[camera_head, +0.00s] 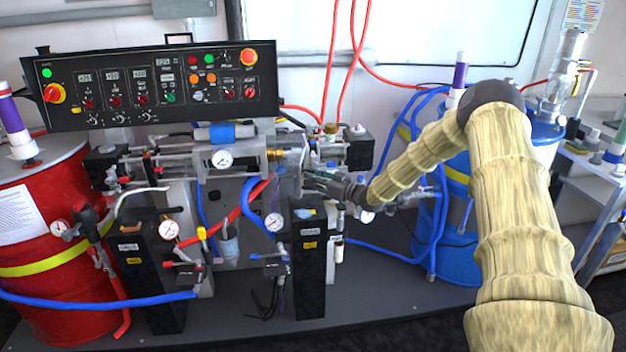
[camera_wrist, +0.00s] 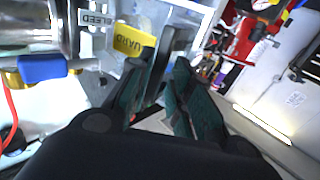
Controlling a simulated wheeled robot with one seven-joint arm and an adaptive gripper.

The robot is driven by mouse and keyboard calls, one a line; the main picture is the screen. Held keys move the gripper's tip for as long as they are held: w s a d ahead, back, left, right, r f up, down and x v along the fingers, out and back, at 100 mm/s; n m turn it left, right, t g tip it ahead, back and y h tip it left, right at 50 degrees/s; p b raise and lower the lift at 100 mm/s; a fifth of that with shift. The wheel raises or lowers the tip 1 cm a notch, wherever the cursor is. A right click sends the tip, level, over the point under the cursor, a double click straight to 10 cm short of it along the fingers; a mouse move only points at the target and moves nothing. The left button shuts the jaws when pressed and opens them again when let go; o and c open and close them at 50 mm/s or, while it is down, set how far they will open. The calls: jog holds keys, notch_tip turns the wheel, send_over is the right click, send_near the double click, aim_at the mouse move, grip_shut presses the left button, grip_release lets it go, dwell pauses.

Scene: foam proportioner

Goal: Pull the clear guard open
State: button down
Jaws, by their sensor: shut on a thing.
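My gripper (camera_head: 306,180) reaches in from the right to the middle of the machine, just right of the metal cylinder with the gauge. In the wrist view its two dark green fingers (camera_wrist: 160,78) are closed in around a narrow grey edge (camera_wrist: 178,45), which I take for part of the clear guard. A yellow tag (camera_wrist: 134,42), its lettering partly readable as a guard label, is beside the left finger. The guard's clear panel is hard to make out, and the exact contact is hidden by the fingers. In the head view my gripper covers this spot.
A black control panel (camera_head: 155,84) is above left. A red drum (camera_head: 50,250) stands at left and a blue drum (camera_head: 460,215) at right behind my arm. Black blocks (camera_head: 308,265), blue hoses (camera_head: 385,247) and red hoses surround the machine. The dark platform (camera_head: 385,290) at front is mostly clear.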

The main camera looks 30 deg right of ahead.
jog(key=shift+w+d+r, duration=0.35)
jog(key=shift+d+r, duration=0.05)
jog(key=shift+r, duration=0.25)
jog(key=c, duration=1.5)
grip_release()
jog(key=shift+c, duration=0.2)
jog(key=shift+w+f, duration=0.1)
jog(key=shift+f, duration=0.15)
jog(key=shift+f, duration=0.1)
jog(key=v, duration=1.2)
jog(key=shift+a+f, duration=0.15)
jog(key=shift+a, duration=0.05)
